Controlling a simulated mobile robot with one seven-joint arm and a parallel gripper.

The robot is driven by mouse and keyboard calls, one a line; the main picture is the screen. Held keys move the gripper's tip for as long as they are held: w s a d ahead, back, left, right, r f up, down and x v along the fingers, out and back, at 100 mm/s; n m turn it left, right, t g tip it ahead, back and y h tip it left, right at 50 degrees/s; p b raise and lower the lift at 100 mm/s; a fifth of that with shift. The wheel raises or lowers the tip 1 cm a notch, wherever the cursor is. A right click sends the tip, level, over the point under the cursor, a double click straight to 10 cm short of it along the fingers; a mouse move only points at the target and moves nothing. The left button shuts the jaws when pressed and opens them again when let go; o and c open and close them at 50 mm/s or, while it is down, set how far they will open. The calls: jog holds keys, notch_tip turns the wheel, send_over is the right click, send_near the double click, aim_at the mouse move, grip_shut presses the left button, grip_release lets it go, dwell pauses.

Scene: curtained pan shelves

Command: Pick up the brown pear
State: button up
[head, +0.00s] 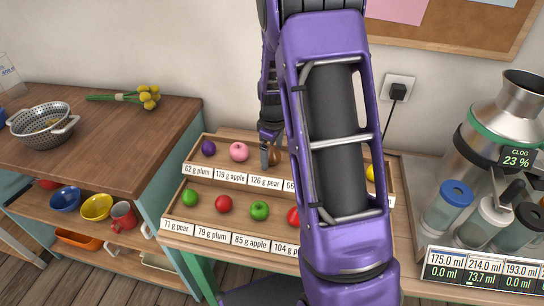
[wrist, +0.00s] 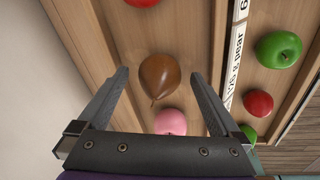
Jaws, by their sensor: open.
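The brown pear (wrist: 160,77) lies on the upper step of the wooden fruit rack (head: 232,184). In the wrist view it sits between the two fingers of my gripper (wrist: 160,75), with a gap on each side. My gripper is open and empty. In the head view the pear (head: 274,157) shows only partly behind a finger, above the label "126 g pear" (head: 265,181). My gripper (head: 268,150) points down at it. I cannot tell the exact height of the fingertips over the step.
A pink apple (head: 239,151) is close beside the pear, and a purple plum (head: 208,148) is farther left. A green apple (head: 259,210) and red fruits lie on the lower step. My arm hides the rack's middle right. Metal canister (head: 503,120) at right.

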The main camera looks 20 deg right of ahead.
jog(key=shift+f, duration=0.3)
jog(key=c, duration=1.5)
notch_tip(320, 180, up, 10)
jog(key=shift+r+p, duration=0.1)
jog(key=shift+p, duration=0.3)
